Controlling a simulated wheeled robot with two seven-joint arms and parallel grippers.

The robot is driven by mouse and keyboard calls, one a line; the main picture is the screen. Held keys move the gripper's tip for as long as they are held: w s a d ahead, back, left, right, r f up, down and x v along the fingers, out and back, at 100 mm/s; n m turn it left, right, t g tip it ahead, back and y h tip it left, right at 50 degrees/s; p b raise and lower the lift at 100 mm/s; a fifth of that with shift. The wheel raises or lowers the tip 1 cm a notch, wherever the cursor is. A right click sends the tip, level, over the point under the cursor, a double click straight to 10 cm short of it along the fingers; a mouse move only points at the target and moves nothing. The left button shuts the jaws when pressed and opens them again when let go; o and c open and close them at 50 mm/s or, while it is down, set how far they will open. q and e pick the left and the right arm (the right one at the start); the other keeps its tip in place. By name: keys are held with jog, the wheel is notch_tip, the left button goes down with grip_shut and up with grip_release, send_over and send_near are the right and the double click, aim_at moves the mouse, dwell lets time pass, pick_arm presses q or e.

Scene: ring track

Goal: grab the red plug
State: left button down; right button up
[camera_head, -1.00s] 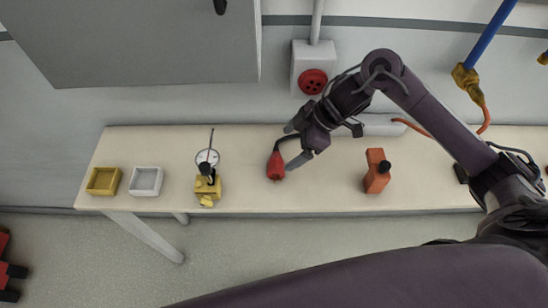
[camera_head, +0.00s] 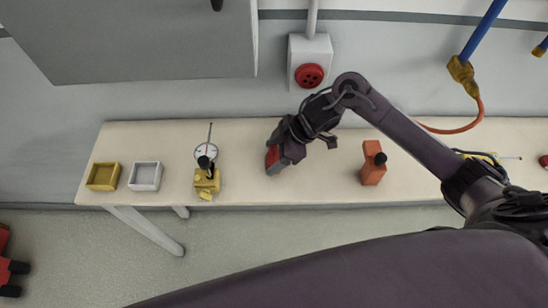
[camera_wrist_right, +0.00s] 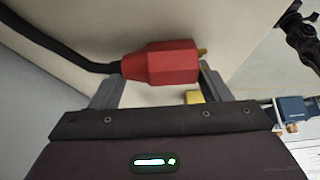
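The red plug (camera_head: 272,156) lies on the pale bench, partly hidden by my right gripper (camera_head: 280,148) in the head view. In the right wrist view the plug (camera_wrist_right: 162,63) lies crosswise at the fingertips, its black cable (camera_wrist_right: 55,47) running off to the left and a brass-coloured tip at its right end. The fingers of my right gripper (camera_wrist_right: 160,80) are apart, one near the cable end and one near the tip end. I cannot tell whether they touch the plug. My left gripper is not in view.
A red round socket (camera_head: 309,75) is on the wall behind. On the bench stand a yellow tray (camera_head: 103,187), a white tray (camera_head: 145,187), a yellow stand with a dial gauge (camera_head: 206,154), and an orange block with a black knob (camera_head: 372,170). Bench space left of the plug is clear.

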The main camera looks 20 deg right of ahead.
jog(key=c, duration=0.6)
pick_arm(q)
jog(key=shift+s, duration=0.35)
pick_arm(e)
jog(key=shift+r, duration=0.1)
